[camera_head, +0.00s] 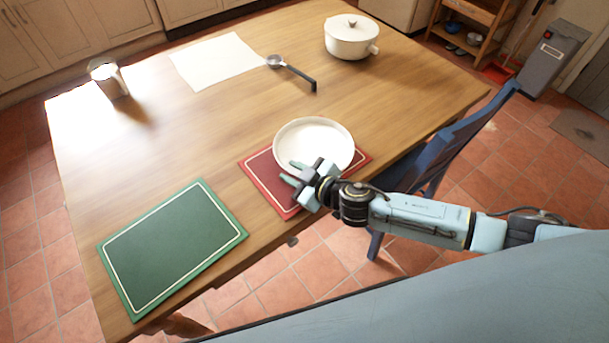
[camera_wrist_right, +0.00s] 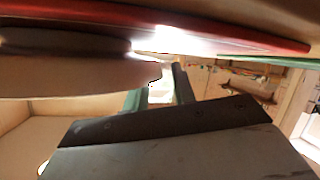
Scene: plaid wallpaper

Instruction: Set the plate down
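A round white plate (camera_head: 315,143) lies level over the red placemat (camera_head: 257,174) near the table's front edge. My right gripper (camera_head: 291,173) is at the plate's near left rim. Its two fingers stand apart with a gap between them. In the right wrist view the plate's rim (camera_wrist_right: 80,75) shows close to the spread fingers (camera_wrist_right: 158,92), with the red placemat (camera_wrist_right: 240,34) along the top. Whether a finger touches the rim is not clear. My left gripper is not in view.
A green placemat (camera_head: 172,245) lies left on the wooden table (camera_head: 190,130). A white pot (camera_head: 350,38), a dark-handled ladle (camera_head: 290,70), a pale sheet (camera_head: 215,60) and a metal can (camera_head: 108,80) stand farther back. A blue chair (camera_head: 450,142) is right of the plate.

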